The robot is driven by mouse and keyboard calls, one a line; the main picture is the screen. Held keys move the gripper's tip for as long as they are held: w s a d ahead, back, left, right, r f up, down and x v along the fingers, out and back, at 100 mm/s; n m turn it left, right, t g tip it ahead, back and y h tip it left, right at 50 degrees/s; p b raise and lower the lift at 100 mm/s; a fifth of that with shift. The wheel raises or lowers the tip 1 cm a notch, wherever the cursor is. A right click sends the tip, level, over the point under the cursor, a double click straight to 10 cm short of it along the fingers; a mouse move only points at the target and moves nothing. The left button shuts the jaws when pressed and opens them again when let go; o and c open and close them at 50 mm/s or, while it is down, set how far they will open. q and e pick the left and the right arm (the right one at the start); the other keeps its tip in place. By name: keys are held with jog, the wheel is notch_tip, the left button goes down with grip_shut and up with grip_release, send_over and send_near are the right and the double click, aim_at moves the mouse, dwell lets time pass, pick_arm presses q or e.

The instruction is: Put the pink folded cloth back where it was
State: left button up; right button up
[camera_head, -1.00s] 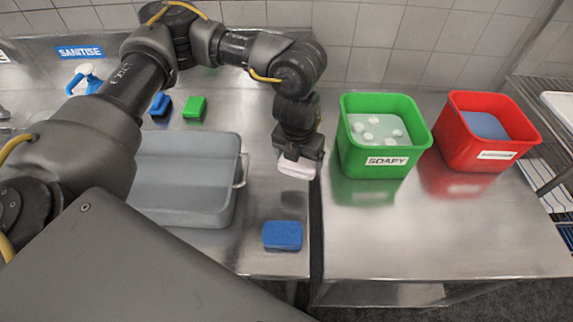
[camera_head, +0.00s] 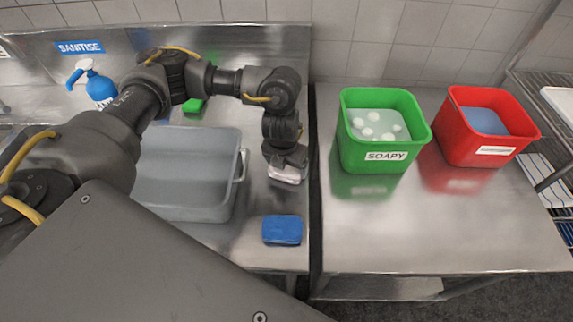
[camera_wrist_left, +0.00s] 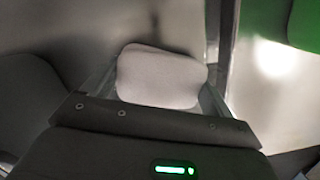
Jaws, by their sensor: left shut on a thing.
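My left gripper (camera_head: 286,172) points down over the left steel counter, right of the grey tub. It is shut on the folded cloth (camera_head: 287,177), which looks pale pinkish-white. In the left wrist view the cloth (camera_wrist_left: 160,77) sits between the two fingers as a flat, rounded pad. It is low over the counter; I cannot tell whether it touches the surface. My right gripper is in neither view.
The grey tub (camera_head: 188,211) is close on the left, its handle beside the gripper. A blue sponge (camera_head: 282,230) lies in front. A green SOAPY bucket (camera_head: 375,156) and a red bucket (camera_head: 466,150) stand on the right counter. A blue-and-white spray bottle (camera_head: 100,90) and a green block (camera_head: 193,105) are behind.

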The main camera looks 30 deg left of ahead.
pick_arm(q)
jog(key=shift+s+f, duration=0.1)
jog(key=shift+f, duration=0.05)
jog(key=o, duration=0.8)
jog(key=shift+r, duration=0.4)
notch_tip(320, 180, up, 11)
jog(key=s, duration=0.1)
jog(key=shift+s+r, duration=0.2)
jog(key=shift+s, duration=0.15)
jog(key=shift+r, duration=0.1)
